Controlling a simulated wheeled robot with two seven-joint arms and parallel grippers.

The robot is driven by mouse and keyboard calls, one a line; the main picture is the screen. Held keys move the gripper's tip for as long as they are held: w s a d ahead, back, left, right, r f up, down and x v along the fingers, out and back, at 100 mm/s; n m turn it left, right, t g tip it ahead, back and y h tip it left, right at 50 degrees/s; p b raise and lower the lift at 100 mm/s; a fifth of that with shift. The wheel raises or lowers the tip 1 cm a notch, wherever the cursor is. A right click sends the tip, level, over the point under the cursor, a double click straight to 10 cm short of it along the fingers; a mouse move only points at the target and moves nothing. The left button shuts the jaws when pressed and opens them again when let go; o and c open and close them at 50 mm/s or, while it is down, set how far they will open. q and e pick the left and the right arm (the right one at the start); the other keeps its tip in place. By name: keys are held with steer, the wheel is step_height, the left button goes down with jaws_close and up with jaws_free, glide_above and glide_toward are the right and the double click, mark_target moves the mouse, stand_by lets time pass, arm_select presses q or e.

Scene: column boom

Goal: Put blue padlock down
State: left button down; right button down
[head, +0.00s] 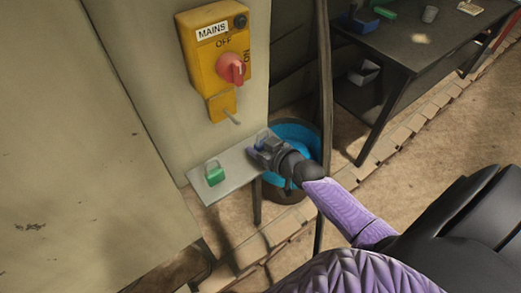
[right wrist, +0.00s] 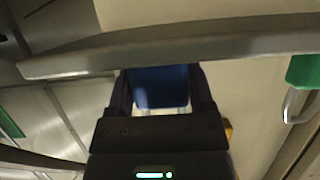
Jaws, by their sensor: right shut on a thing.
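My right gripper (head: 262,143) is at the far right end of a narrow grey shelf (head: 234,177) under the yellow mains switch box. It is shut on the blue padlock (right wrist: 160,88), which shows between the fingers in the right wrist view. In the head view the gripper mostly hides the padlock, and I cannot tell whether it touches the shelf. A green padlock (head: 214,174) stands on the shelf to the left of the gripper; it also shows at the right of the right wrist view (right wrist: 303,72). My left gripper is in neither view.
The mains box (head: 215,60) with its red knob (head: 232,68) is on the panel above the shelf. A blue bucket (head: 299,137) stands behind my gripper. A dark table (head: 400,45) holding small items stands at top right. Shelf space between gripper and green padlock is clear.

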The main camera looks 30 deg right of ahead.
steer(key=shift+w+f, duration=0.2)
steer(key=shift+f, duration=0.1)
steer(key=shift+r, duration=0.15)
